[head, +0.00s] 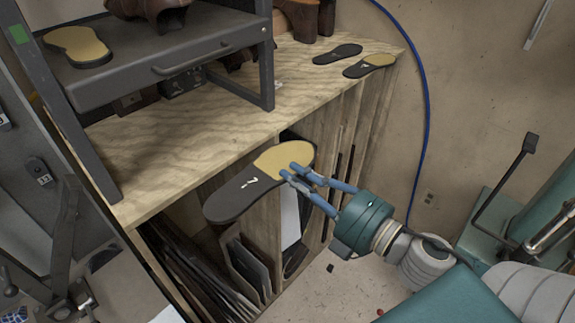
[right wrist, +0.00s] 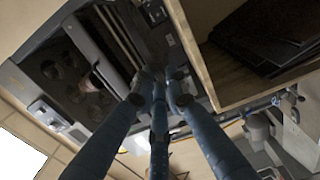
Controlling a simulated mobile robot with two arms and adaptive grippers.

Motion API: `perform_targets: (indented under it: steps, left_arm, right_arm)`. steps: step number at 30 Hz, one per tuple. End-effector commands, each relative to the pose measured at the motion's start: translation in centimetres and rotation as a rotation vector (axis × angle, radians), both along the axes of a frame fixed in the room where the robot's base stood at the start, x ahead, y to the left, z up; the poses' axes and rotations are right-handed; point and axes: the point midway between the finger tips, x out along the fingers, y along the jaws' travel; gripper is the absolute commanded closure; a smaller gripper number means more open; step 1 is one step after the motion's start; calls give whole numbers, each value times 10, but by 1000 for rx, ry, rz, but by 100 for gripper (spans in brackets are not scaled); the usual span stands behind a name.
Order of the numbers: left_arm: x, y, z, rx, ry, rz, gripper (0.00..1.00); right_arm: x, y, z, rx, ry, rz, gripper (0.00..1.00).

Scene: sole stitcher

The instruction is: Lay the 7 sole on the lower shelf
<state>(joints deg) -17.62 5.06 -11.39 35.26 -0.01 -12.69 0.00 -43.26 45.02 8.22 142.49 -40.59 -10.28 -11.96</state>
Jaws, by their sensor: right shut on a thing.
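The 7 sole (head: 237,195) is dark with a tan end and a white 7 on its face. In the head view it is in the air in front of the wooden bench's front edge. My right gripper (head: 294,174) is shut on its tan end, with blue fingers at its right edge. In the right wrist view the blue fingers of my right gripper (right wrist: 160,85) show, but I cannot make out the sole there. A grey metal shelf (head: 165,69) stands at the upper left. I cannot tell whether it is the lower shelf. My left gripper is not in view.
A tan-topped sole (head: 77,46) lies on the metal shelf, near a brown boot. Two dark soles (head: 338,54) (head: 369,66) lie at the bench's far right end. The wooden bench top (head: 165,165) is bare at front left. Upright sheets fill the slots below.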

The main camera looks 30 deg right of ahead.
Motion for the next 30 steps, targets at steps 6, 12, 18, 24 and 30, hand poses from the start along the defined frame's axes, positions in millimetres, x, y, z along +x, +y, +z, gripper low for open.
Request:
perform_targets:
  steps: [6,12,18,24,30]
  left_arm:
    - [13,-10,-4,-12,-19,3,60]
    - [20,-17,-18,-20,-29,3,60]
    - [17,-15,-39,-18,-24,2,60]
    - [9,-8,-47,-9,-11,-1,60]
    - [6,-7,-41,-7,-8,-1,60]
  right_arm:
    - [1,2,1,-2,0,-9,100]
    - [17,9,-3,-4,-3,-4,100]
    - [35,16,-7,-2,-6,-5,100]
    - [53,19,-6,-2,0,-12,100]
    - [72,26,-8,-2,-1,-12,100]
